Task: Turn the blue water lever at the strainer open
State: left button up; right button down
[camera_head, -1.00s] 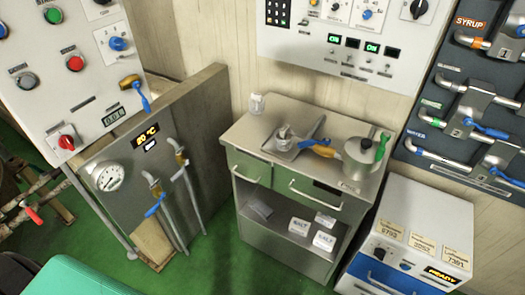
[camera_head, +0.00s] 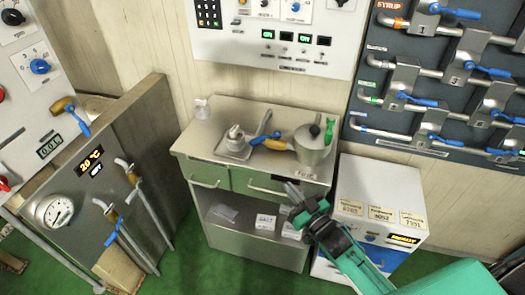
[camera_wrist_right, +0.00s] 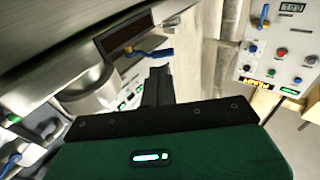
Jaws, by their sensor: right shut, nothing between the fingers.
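The wall panel at the right of the head view carries pipes with several blue levers. Its lowest pipe, with a blue band (camera_head: 361,129), leads to a blue lever (camera_head: 445,141) below a grey block; another blue lever (camera_head: 502,152) lies to its right. I cannot tell which part is the strainer. My right gripper (camera_head: 292,196) is shut and empty, in front of the cabinet, left of and below that panel. In the right wrist view its dark fingers (camera_wrist_right: 156,86) point toward a blue lever-like part (camera_wrist_right: 150,52). My left gripper is not in view.
A steel cabinet (camera_head: 218,174) bears a pot (camera_head: 312,151), a tray (camera_head: 236,150) and a bottle. A white machine (camera_head: 378,197) stands right of it. At the left a grey panel (camera_head: 98,180) has a gauge and blue-handled taps. Green floor lies free between.

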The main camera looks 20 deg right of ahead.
jog(key=w+a+r+p, duration=0.1)
jog(key=w+r, duration=0.1)
jog(key=w, duration=0.2)
jog(key=w+a+r+p, duration=0.1)
jog(key=w+a+r, duration=0.1)
jog(key=w, duration=0.2)
jog(key=w+a+r+p, duration=0.1)
jog(key=w, duration=0.4)
jog(key=shift+a+r+p, duration=0.35)
jog(key=shift+r, duration=0.05)
jog(key=shift+t, duration=0.3)
